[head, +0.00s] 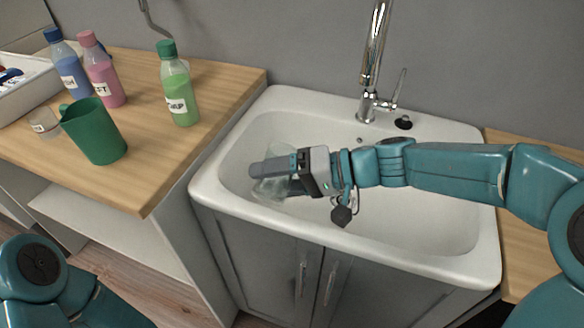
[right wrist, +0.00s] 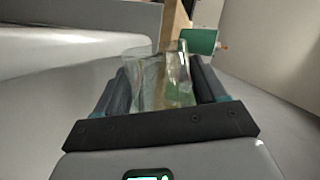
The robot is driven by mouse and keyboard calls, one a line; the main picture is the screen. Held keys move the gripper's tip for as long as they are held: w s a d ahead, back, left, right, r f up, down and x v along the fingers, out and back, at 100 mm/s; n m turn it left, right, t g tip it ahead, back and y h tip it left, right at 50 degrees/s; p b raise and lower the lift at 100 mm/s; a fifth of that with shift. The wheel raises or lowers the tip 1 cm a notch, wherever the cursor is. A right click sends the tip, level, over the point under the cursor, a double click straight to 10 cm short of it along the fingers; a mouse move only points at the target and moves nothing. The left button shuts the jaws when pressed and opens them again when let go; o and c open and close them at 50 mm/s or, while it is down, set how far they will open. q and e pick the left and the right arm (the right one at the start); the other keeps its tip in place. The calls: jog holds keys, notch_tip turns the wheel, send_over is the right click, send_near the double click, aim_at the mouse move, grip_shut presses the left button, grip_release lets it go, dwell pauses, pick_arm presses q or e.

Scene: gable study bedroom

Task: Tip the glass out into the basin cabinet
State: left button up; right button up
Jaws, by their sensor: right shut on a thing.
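The basin cabinet (head: 350,232) has a white basin (head: 430,235) on top and grey doors below. My right gripper (head: 262,172) is over the left part of the basin, inside its rim. It is shut on a clear glass (head: 272,190), which is partly hidden by the fingers in the head view. In the right wrist view the glass (right wrist: 160,75) sits between the two dark fingers. The glass looks tilted, but its exact angle and whether liquid is in it cannot be told. My left gripper is out of view.
A wooden counter (head: 150,180) left of the basin holds a green cup (head: 95,132), a small labelled beaker (head: 44,124), a green bottle (head: 178,88), a pink bottle (head: 103,70), a blue bottle (head: 68,66) and a white tray (head: 28,92). A chrome tap (head: 372,60) rises behind the basin.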

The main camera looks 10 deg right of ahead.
jog(key=shift+w+d+m+y+p, duration=0.35)
jog(key=shift+w+m+p, duration=0.2)
jog(key=shift+p, duration=0.8)
jog(key=shift+f, duration=0.25)
jog(key=shift+f+m+g, duration=0.1)
jog(key=shift+m+g, duration=0.2)
jog(key=shift+m, duration=0.05)
jog(key=shift+w+d+f+m+y, duration=0.1)
jog(key=shift+w+f+m+y, duration=0.1)
jog(key=shift+m+y, duration=0.2)
jog(key=shift+w+r+m, duration=0.1)
jog(key=shift+r+m, duration=0.15)
jog(key=shift+m, duration=0.15)
